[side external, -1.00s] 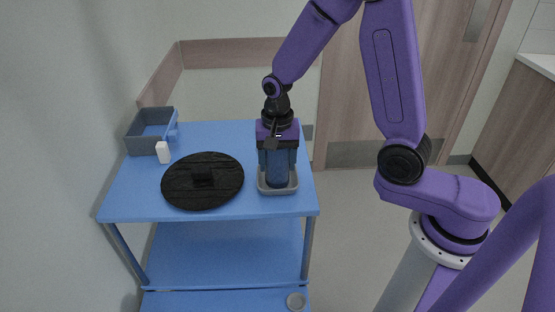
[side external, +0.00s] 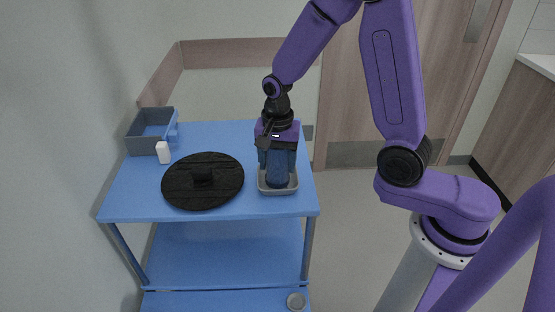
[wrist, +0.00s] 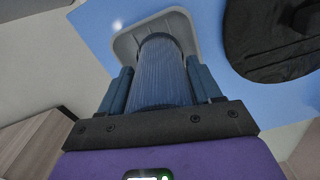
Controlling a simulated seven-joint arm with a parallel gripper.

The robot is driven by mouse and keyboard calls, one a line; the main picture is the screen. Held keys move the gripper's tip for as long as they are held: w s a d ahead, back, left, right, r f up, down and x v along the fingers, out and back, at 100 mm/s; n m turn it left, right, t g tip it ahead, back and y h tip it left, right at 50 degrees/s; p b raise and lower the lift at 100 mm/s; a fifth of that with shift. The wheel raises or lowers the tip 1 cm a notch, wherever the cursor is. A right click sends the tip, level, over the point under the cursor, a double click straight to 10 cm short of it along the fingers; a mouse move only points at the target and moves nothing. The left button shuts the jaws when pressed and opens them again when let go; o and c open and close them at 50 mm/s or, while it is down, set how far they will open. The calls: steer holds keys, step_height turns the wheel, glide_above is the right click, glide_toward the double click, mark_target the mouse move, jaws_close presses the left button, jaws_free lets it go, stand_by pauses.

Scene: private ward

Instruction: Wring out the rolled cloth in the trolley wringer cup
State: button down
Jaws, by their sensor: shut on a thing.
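The rolled cloth (side external: 278,170) is a dark blue upright roll. My gripper (side external: 277,160) points down and is shut on its upper part. In the wrist view the ribbed blue cloth (wrist: 160,75) lies between the two blue fingers of my gripper (wrist: 162,88). The wringer cup (side external: 278,190) is a grey, rounded-square holder on the trolley top, and its rim also shows in the wrist view (wrist: 122,45). The cloth's lower end stands within the cup's outline; the cup's inside is mostly hidden by the cloth.
The blue trolley (side external: 140,200) has a lower shelf. A round black lid-like disc (side external: 225,185) with a knob lies left of the cup. A grey-blue open bin (side external: 138,147) and a small white bottle-like block (side external: 163,152) stand at the back left. The trolley top's back middle is clear.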

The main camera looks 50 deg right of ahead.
steer(key=shift+f+n, duration=0.15)
steer(key=shift+n, duration=1.05)
steer(key=shift+s+d, duration=0.1)
steer(key=n, duration=0.5)
steer(key=m, duration=0.5)
steer(key=m, duration=0.3)
steer(key=shift+m, duration=1.1)
